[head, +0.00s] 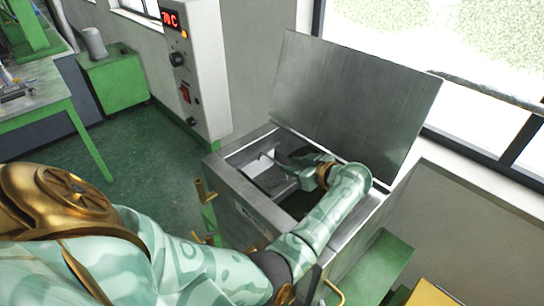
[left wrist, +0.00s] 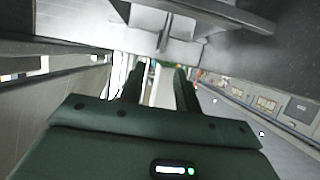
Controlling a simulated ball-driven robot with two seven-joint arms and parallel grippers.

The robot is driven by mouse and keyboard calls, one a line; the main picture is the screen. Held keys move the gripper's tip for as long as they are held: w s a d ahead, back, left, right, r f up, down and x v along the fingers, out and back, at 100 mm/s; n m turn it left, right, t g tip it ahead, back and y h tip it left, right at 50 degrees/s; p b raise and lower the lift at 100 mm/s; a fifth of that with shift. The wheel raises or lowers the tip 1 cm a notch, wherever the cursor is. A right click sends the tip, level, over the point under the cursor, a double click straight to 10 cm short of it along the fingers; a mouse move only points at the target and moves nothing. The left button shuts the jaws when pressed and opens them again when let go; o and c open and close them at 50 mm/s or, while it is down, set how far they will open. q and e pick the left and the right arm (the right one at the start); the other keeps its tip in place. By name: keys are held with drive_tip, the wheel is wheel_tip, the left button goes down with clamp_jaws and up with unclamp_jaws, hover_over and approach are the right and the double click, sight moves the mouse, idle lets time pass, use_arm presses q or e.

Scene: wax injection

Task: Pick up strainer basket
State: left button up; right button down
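A steel tank (head: 262,217) stands open with its lid raised. My left gripper (head: 288,165) reaches down inside the tank's opening from the right. A pale flat piece (head: 258,166) and grey metal parts lie to the left of the gripper. One of these may be the strainer basket, but I cannot make out its outline. In the left wrist view my left gripper's two dark fingers (left wrist: 158,88) are apart, with no object clearly held between them. A grey metal plate with a narrow upright part (left wrist: 163,42) is just beyond the fingertips. My right gripper is not in view.
The raised lid (head: 350,100) closes off the far side of the tank. A control box (head: 198,65) showing 70 C is on the wall to the left. A green table (head: 45,95) and green cabinet (head: 115,80) stand further left, with open floor between.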

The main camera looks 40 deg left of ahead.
sight(274, 160)
use_arm(q)
drive_tip(key=b+x, duration=0.1)
drive_tip(key=x, duration=0.6)
drive_tip(key=shift+w+a, duration=0.1)
clamp_jaws()
idle(1.2)
